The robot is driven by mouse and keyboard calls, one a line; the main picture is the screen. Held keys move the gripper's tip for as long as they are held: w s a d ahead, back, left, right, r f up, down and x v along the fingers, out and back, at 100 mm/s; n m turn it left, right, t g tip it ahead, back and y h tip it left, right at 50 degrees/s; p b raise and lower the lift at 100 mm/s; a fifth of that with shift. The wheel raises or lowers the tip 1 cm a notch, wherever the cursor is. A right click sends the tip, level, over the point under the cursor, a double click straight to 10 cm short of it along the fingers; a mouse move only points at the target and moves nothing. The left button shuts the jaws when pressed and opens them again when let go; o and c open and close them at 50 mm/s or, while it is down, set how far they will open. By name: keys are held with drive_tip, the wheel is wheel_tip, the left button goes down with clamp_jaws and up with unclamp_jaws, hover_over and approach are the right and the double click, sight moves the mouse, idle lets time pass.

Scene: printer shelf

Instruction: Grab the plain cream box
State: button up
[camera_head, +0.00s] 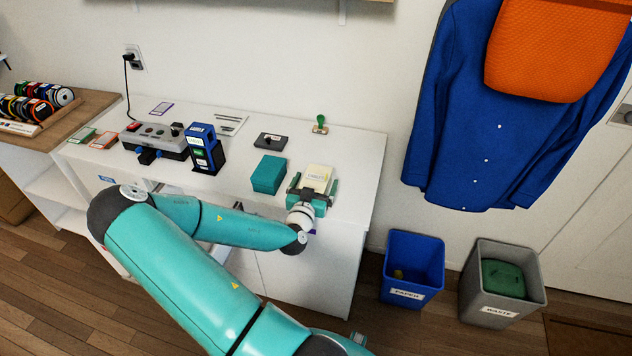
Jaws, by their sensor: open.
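The cream box (317,174) stands on the white table near its right front part. Its top has faint marks that I cannot read. My gripper (313,186) is open at the cream box, with teal and dark finger parts showing on both sides of it. The near side of the box is partly hidden by my gripper and wrist. I cannot tell whether the fingers touch it.
A teal box (269,174) stands just left of my gripper. A dark blue holder (205,150), a black stamp pad (270,140) and a green-handled stamp (320,124) are also on the white table (350,150). Blue (412,268) and grey (500,283) bins stand on the floor at right.

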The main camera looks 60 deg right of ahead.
drive_tip(key=shift+w+f, duration=0.1)
drive_tip(key=shift+w, duration=0.05)
drive_tip(key=shift+a, duration=0.1)
drive_tip(key=shift+c, duration=0.6)
drive_tip(key=c, duration=1)
drive_tip(key=shift+o, duration=0.2)
